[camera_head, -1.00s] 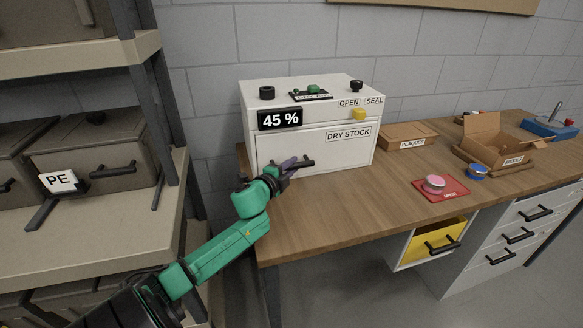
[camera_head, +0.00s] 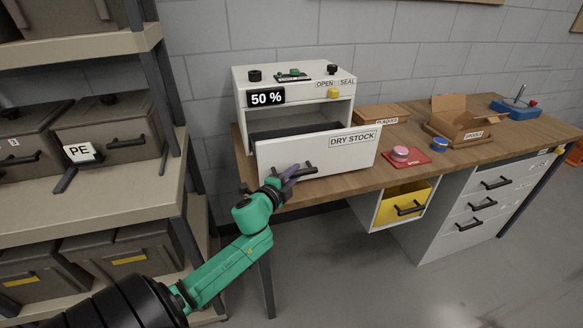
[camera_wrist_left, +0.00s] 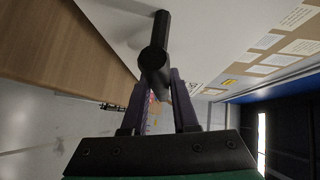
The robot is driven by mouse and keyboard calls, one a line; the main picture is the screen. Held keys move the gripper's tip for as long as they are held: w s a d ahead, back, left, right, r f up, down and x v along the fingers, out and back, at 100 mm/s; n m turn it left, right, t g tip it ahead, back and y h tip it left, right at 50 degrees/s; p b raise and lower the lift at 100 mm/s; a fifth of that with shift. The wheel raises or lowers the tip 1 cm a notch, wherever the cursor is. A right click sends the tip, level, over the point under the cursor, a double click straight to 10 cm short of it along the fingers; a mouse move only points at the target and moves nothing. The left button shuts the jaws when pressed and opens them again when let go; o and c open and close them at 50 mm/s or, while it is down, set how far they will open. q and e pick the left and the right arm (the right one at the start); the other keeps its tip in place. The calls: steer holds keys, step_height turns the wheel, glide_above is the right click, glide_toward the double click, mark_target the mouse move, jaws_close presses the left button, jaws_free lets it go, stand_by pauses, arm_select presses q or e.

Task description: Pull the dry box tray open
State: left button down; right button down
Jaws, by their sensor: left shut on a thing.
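The white dry box (camera_head: 243,84) stands on the left end of the wooden bench. Its display (camera_head: 266,97) reads 50 %. Its tray (camera_head: 340,158), labelled DRY STOCK, is pulled out toward me, and a dark inside shows behind the tray front. My left gripper (camera_head: 288,174) is shut on the black tray handle (camera_head: 308,169) at the lower left of the tray front. In the left wrist view the handle (camera_wrist_left: 154,60) sits between the two fingers. The yellow knob (camera_head: 334,93) is by the OPEN and SEAL labels. My right gripper is not in view.
A shelf with grey bins, one labelled PE (camera_head: 80,152), stands close on the left. A yellow drawer (camera_head: 402,206) is below.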

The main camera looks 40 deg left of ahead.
arm_select(q)
steer(key=shift+s+d, duration=0.4)
steer(key=shift+d, duration=0.2)
steer(key=c, duration=0.8)
jaws_free()
steer(key=shift+o, duration=0.6)
steer(key=shift+s, duration=0.1)
steer(key=b+v, duration=0.1)
steer(key=v, duration=1.3)
steer(key=shift+s+b, duration=0.2)
steer(key=shift+b, duration=0.2)
